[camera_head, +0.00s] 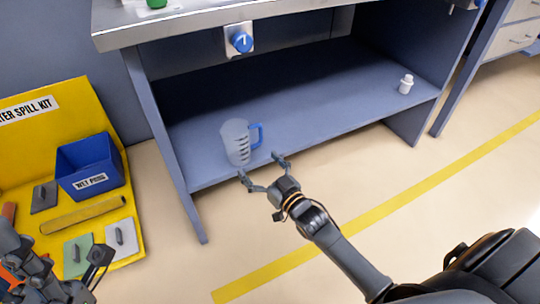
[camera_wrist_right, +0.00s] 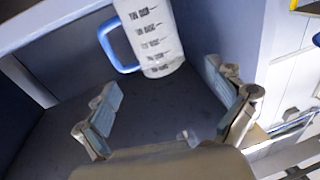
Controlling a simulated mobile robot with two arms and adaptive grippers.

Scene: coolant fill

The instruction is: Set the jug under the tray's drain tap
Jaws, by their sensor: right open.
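The translucent measuring jug (camera_head: 236,142) stands upright on the blue-grey lower shelf, with its blue handle on its right side in the head view. Its printed scale and handle also show in the right wrist view (camera_wrist_right: 155,38). My right gripper (camera_head: 262,167) is open at the shelf's front edge, its fingers pointing toward the jug, with nothing between them. A blue knob on a pale plate (camera_head: 240,40) is fixed under the steel bench top, above the jug; I cannot tell whether it is the drain tap. My left gripper (camera_head: 97,262) is partly cut off at lower left, apart from the jug.
A small white bottle (camera_head: 406,84) stands at the shelf's right end. The shelf (camera_head: 310,110) is bare between jug and bottle. A yellow spill kit with a blue bin (camera_head: 90,168) stands at left. The bench's left leg (camera_head: 188,205) is near the jug.

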